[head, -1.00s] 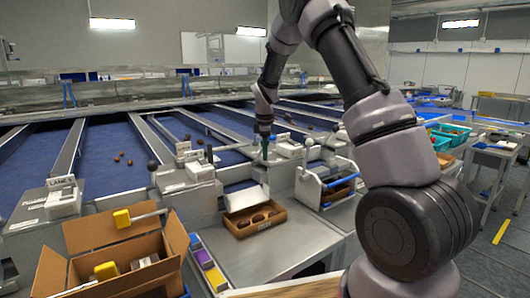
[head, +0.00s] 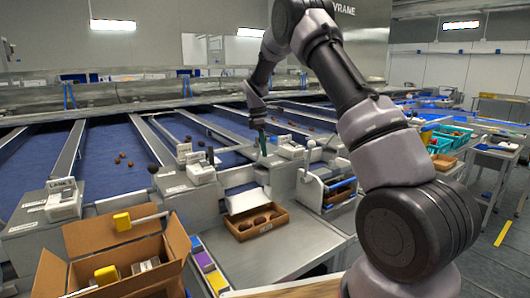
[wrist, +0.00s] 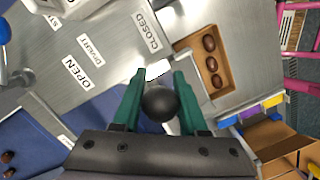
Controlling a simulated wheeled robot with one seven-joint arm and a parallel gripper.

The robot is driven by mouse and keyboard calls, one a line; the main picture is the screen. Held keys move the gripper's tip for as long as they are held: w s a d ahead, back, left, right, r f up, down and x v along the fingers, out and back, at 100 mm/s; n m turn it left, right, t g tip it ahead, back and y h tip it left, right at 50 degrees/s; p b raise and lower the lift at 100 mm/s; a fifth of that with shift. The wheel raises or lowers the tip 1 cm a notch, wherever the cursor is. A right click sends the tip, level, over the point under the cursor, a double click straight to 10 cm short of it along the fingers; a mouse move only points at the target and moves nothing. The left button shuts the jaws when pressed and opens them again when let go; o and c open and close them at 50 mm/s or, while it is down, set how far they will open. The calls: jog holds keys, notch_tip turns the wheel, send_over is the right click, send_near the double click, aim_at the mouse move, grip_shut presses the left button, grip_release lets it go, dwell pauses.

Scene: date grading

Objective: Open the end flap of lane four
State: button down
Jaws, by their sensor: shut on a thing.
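My gripper (wrist: 158,90) is shut on a round black knob (wrist: 160,104), held between its green fingers in the wrist view. In the head view my gripper (head: 262,146) is low over the lane end housing, and the knob is too small to make out. Beside the knob in the wrist view are an OPEN label (wrist: 84,73) and a CLOSED label (wrist: 147,31). A white flap (head: 246,201) shows at the lane end, above a cardboard tray (head: 240,236) of dates. The tray also shows in the wrist view (wrist: 183,43). I cannot read this lane's number.
An open cardboard box (head: 125,240) stands at the front left. A strip of coloured blocks (head: 205,262) lies beside it. A neighbouring housing with a blue-handled part (head: 340,184) stands to the right. The grey bench (head: 285,258) in front of the tray is clear.

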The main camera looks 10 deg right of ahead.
jog(key=shift+w+a+r, duration=0.25)
jog(key=shift+w+r, duration=0.15)
jog(key=shift+w, duration=0.35)
jog(key=shift+w+a+r, duration=0.2)
jog(key=shift+w+a, duration=0.1)
jog(key=shift+w, duration=0.45)
jog(key=w, duration=0.1)
jog(key=w+a, duration=0.1)
jog(key=shift+w+a, duration=0.1)
jog(key=shift+w, duration=0.2)
jog(key=shift+c, duration=2.3)
grip_release()
jog(key=shift+s, duration=0.1)
notch_tip(320, 180, up, 10)
jog(key=a, duration=0.1)
jog(key=shift+w+a+r, duration=0.25)
jog(key=shift+w, duration=0.1)
